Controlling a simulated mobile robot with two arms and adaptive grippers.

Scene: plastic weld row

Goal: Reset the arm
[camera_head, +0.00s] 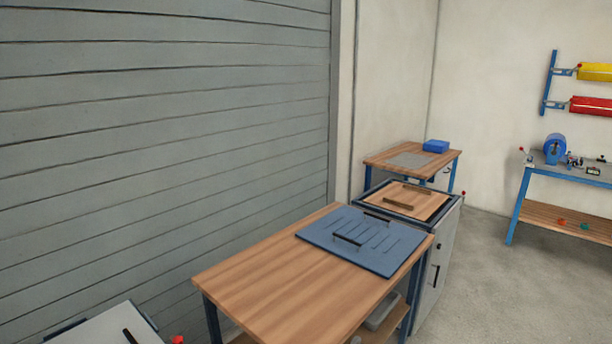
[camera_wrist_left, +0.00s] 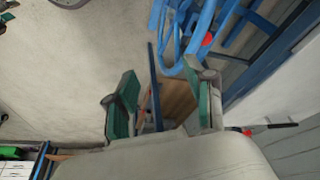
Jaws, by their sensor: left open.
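My left gripper (camera_wrist_left: 163,108) shows in the left wrist view, with two green-padded fingers spread apart. It is open, and nothing is held between the fingers. Behind the gap I see a wooden surface and blue frame parts. Neither of my grippers shows in the head view. My right gripper is in neither view.
In the head view, a wooden table (camera_head: 290,290) bears a blue board (camera_head: 385,256) with handles. Behind it stand a grey cabinet (camera_head: 437,270) and a farther table (camera_head: 440,160). A blue workbench (camera_head: 560,175) is at the right. Floor (camera_head: 490,300) between is clear.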

